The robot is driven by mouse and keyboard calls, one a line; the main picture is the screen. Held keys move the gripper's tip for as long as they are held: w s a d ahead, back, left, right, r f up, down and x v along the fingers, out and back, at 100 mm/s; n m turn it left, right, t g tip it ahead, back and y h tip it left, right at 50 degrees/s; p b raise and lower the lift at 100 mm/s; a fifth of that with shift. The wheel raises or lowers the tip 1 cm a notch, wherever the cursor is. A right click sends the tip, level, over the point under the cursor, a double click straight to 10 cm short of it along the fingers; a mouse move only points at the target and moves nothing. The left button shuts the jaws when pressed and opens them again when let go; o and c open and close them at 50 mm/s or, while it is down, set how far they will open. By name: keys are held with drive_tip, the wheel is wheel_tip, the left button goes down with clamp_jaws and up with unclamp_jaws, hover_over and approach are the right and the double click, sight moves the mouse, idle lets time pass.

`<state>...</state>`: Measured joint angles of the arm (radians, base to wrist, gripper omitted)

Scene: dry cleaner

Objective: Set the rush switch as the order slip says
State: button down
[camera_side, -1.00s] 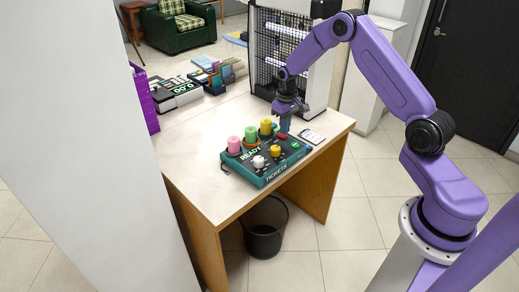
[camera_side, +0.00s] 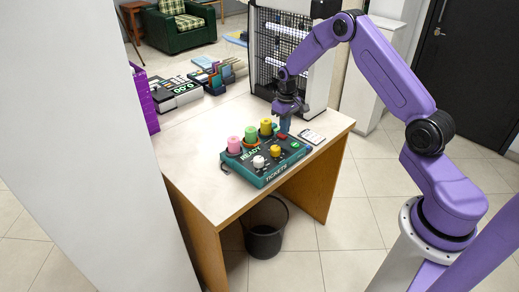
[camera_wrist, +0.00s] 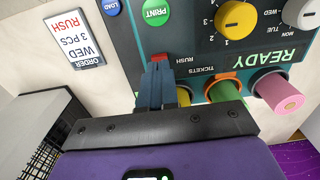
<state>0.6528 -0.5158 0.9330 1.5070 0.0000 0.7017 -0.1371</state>
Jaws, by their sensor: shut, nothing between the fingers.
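The ticket machine (camera_side: 262,181) is a dark teal box on the counter, marked READY and TICKETS. Its red rush switch (camera_wrist: 158,57) has a RUSH label beside it in the wrist view; it also shows in the side view (camera_side: 281,136). I cannot tell which way the switch is set. The order slip (camera_wrist: 75,38) lies beside the box and reads WED, 3 PCS, with RUSH in red. My gripper (camera_wrist: 158,68) is shut and empty. Its fingertips are at the near edge of the switch, partly covering it; contact is unclear. The side view shows my gripper (camera_side: 285,129) pointing down there.
The box carries a yellow knob (camera_wrist: 236,17), a white knob (camera_wrist: 302,12), a green PRINT button (camera_wrist: 156,12) and a blue LOAD button (camera_wrist: 113,6). Pink (camera_wrist: 278,91), green and yellow cylinders stand close to the fingers. A mesh-fronted cabinet (camera_side: 275,55) stands behind. The counter's left front (camera_side: 205,185) is clear.

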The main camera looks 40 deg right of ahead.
sight(284, 136)
drive_tip(key=shift+f, duration=0.9)
idle(0.5)
drive_tip(key=shift+r, duration=3.5)
